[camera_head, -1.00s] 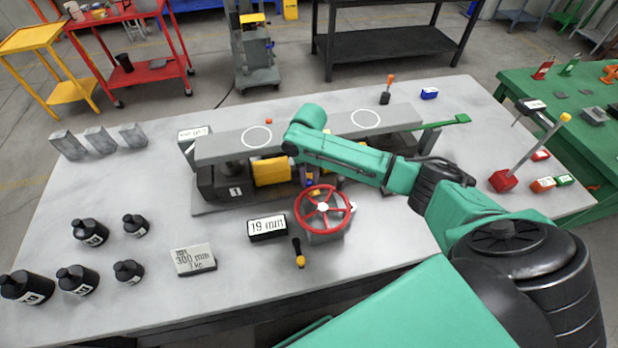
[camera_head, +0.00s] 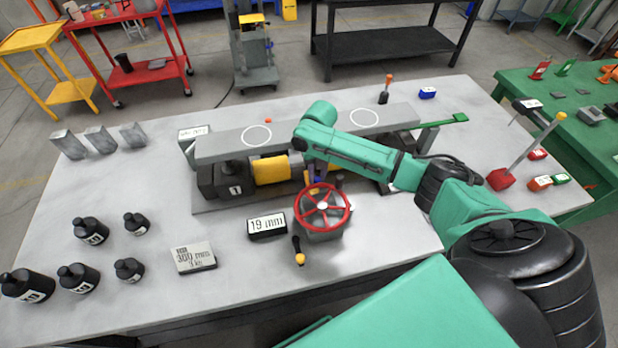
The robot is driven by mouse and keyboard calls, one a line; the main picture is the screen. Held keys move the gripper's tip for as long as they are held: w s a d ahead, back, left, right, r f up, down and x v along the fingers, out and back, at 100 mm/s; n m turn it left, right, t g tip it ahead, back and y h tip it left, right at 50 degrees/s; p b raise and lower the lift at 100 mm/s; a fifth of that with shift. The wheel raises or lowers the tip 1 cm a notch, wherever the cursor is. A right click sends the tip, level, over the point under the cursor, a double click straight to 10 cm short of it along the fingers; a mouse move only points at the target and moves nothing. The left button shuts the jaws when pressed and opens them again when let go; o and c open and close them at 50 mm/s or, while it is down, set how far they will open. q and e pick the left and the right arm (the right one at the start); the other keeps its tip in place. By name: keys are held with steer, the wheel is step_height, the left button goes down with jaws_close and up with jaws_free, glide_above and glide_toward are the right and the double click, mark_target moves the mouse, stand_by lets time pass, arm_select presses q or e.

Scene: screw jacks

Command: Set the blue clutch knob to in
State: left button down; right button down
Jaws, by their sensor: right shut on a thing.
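My right arm reaches in from the right over the jack bench, and its gripper (camera_head: 311,181) points down between the grey beam and the red handwheel (camera_head: 323,207). It is shut on what appears to be the blue clutch knob (camera_head: 311,190). Only a small patch of blue shows just behind the wheel rim, so the knob's exact position is hard to tell. The grey beam (camera_head: 219,149) with two white circles lies across the jacks, partly hidden by my arm. My left gripper is not in view.
A 19 mm display (camera_head: 267,225) and a yellow-tipped lever (camera_head: 299,252) stand near the wheel. A 300 mm plate (camera_head: 194,257) and several black weights (camera_head: 78,278) lie to the left. A green-ended bar (camera_head: 445,121) sticks out right. The table's front left is partly clear.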

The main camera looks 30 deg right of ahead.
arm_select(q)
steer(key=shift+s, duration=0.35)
arm_select(e)
steer(key=shift+s+d+r, duration=0.1)
steer(key=shift+s+d, duration=0.1)
steer(key=shift+d, duration=0.95)
steer(key=c, duration=0.7)
jaws_free()
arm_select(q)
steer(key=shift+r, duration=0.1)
arm_select(e)
steer(key=shift+o, duration=0.3)
steer(key=shift+s+d, duration=0.1)
